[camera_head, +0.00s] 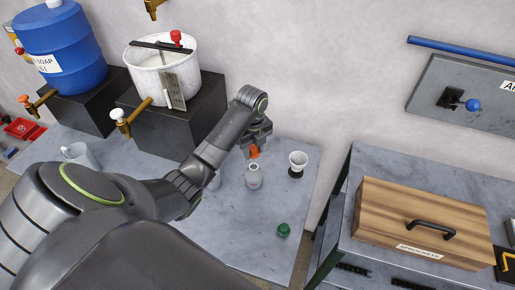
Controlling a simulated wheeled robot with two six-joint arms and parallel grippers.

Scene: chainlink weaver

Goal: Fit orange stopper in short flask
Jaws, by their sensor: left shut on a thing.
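My left gripper (257,142) is shut on the orange stopper (254,152) and holds it just above a short white flask (253,177). The stopper shows close to the flask's mouth; I cannot tell whether the two touch. The flask stands upright on the grey table (227,240). A green stopper (284,230) sits on the table nearer the front edge. My right gripper is not in view.
A white funnel-like piece on a dark base (297,163) stands just right of the flask. A white bucket (163,65) and a blue soap barrel (60,45) stand on dark blocks behind. A wooden box (420,222) is on a separate table at right. The front table is mostly clear.

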